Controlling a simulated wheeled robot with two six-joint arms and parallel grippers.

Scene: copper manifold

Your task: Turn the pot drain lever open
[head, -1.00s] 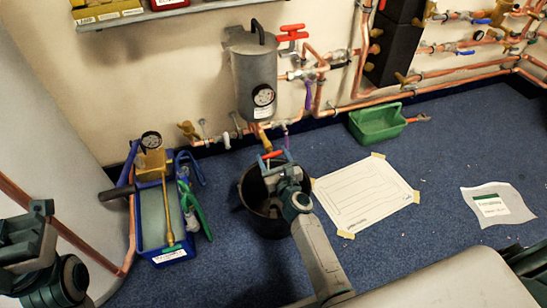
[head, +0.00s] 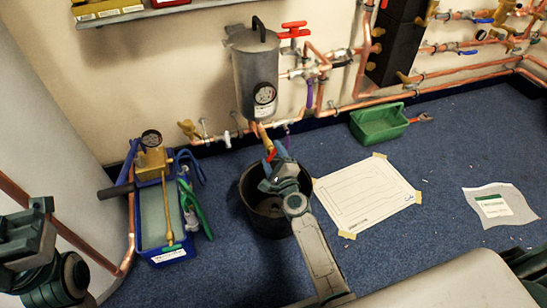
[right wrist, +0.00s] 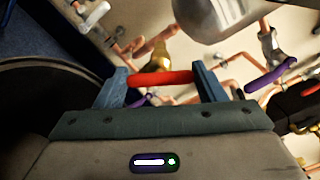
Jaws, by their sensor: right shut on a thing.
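The grey metal pot (head: 254,80) hangs on the wall, with a gauge on its front and a brass drain valve under it. The red drain lever (head: 268,146) is at that valve, partly hidden by my right gripper (head: 275,153). In the right wrist view the red lever (right wrist: 160,78) lies crosswise between the two blue fingers, and the gripper is shut on it. The brass valve body (right wrist: 160,52) shows just behind it. My left gripper (head: 25,240) is at the far left edge, away from the pot; its jaw opening is unclear.
A black bucket (head: 250,205) stands on the floor beneath the right gripper. A blue tray with a gauge pump (head: 165,235) is to its left. A taped paper sheet (head: 350,190) and a green box (head: 378,124) lie to the right. Copper pipes (head: 435,77) run along the wall.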

